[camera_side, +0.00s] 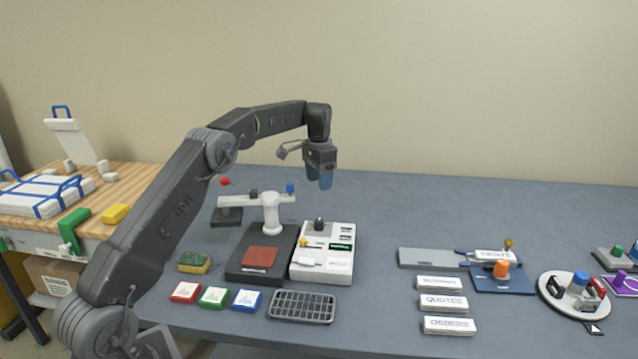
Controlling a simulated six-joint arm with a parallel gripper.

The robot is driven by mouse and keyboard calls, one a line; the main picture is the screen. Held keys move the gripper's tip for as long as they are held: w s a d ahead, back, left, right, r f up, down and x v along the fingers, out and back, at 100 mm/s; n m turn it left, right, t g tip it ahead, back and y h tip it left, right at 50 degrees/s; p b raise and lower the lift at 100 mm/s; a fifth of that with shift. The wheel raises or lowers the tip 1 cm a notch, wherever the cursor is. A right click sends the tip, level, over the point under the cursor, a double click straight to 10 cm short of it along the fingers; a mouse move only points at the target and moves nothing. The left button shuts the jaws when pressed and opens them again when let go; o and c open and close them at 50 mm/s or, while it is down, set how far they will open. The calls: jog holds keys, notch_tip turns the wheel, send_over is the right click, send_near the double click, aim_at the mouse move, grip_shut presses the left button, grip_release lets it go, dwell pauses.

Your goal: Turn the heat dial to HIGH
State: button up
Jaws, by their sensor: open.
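A white control panel (299,268) stands on the grey table, right of a dark press. A dark round knob (319,224) sits at its back and looks like the heat dial; its pointer and any HIGH mark are too small to read. A small yellow-tipped lever (303,243) and a green label (341,246) are also on the panel. My gripper (320,183) hangs in the air with blue fingers pointing down, above the back of the panel. It is open, clear of the knob, and appears empty.
Red, green and blue tiles and a dark rack (302,306) lie in front. Labelled white blocks (443,303) and a round turntable (545,289) are right. The table's back right is clear.

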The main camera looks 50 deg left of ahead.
aim_at(319, 220)
notch_tip(319, 220, down, 14)
jog(key=n, duration=1.3)
jog(key=shift+n, duration=0.3)
jog(key=shift+r, duration=0.1)
jog(key=c, duration=0.9)
